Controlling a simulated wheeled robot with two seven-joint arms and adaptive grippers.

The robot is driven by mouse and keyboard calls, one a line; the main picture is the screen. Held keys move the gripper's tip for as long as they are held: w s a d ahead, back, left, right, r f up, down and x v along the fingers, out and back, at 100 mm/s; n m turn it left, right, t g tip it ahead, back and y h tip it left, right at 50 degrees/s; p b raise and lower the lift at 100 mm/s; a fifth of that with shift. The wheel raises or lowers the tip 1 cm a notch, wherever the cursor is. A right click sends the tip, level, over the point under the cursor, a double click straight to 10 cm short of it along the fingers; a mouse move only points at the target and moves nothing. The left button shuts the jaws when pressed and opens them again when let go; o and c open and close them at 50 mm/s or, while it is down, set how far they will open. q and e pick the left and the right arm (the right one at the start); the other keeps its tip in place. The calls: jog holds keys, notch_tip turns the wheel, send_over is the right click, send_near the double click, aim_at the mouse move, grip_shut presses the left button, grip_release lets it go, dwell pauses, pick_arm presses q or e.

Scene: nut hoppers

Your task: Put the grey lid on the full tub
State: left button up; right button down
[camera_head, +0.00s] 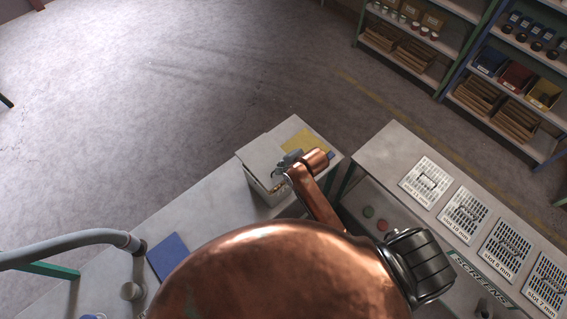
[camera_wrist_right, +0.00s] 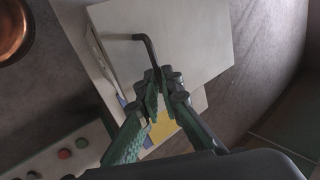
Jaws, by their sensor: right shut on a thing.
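The grey lid (camera_head: 258,152) is a flat square plate over a pale tub (camera_head: 266,193) on the far end of the bench. My right gripper (camera_head: 284,165) is at the lid's right side in the head view. In the right wrist view its fingers (camera_wrist_right: 157,78) are shut on the dark bent handle (camera_wrist_right: 149,47) of the lid (camera_wrist_right: 195,40). The lid covers the tub's top, so the tub's contents are hidden. I cannot tell whether the lid touches the rim. My left gripper is not in view.
A yellow patch (camera_head: 301,139) lies on the bench beside the tub. A blue mat (camera_head: 168,256) and a grey hose (camera_head: 70,244) are at lower left. A bench with several slotted screens (camera_head: 465,214) stands at right, with red and green buttons. Shelves (camera_head: 450,40) stand behind.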

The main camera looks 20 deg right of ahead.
notch_tip(320, 180, down, 7)
dwell(0.9)
jog(key=shift+f, duration=0.15)
jog(key=c, duration=2)
grip_release()
jog(key=shift+c, duration=0.2)
jog(key=v, duration=1.2)
